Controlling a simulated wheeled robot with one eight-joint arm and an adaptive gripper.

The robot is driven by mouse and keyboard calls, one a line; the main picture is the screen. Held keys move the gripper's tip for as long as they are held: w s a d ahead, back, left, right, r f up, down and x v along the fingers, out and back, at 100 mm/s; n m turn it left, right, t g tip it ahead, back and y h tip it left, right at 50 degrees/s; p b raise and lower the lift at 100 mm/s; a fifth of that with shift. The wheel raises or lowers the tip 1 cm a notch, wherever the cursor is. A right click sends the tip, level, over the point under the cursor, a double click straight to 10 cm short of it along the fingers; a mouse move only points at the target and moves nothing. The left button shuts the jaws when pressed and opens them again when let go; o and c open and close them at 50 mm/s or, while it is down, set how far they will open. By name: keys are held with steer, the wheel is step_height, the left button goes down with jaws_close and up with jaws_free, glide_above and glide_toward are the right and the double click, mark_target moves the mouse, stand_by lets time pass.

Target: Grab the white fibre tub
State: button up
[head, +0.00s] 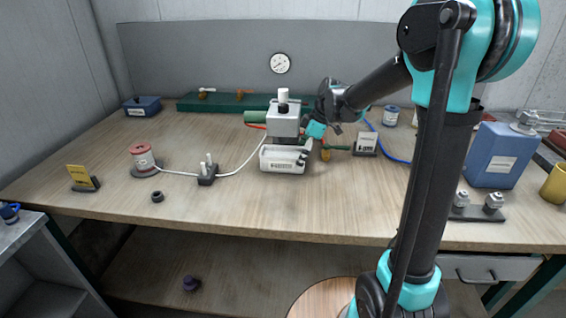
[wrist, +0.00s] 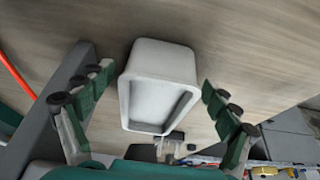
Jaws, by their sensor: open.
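The white fibre tub (wrist: 160,65) is in the wrist view, open-topped with a rounded rim. It lies between the two green fingers of my gripper (wrist: 157,82), with a visible gap on each side. My gripper is open and empty. In the head view a white labelled tub (head: 284,160) stands on the bench in front of a grey machine. My gripper (head: 314,130) is just behind and to the right of it there, and its fingers are mostly hidden.
The grey machine (head: 283,122) with a white cap stands close to the left of my gripper. A socket block (head: 207,172) with a white cord is at the left, and a label stand (head: 366,143) at the right. The bench front (head: 300,205) is clear.

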steer(key=shift+c, duration=0.4)
steer(key=c, duration=1.4)
steer(key=shift+r, duration=0.2)
steer(key=shift+r, duration=1.6)
steer(key=d, duration=2.1)
steer(key=s+d, duration=0.1)
steer(key=d, duration=1)
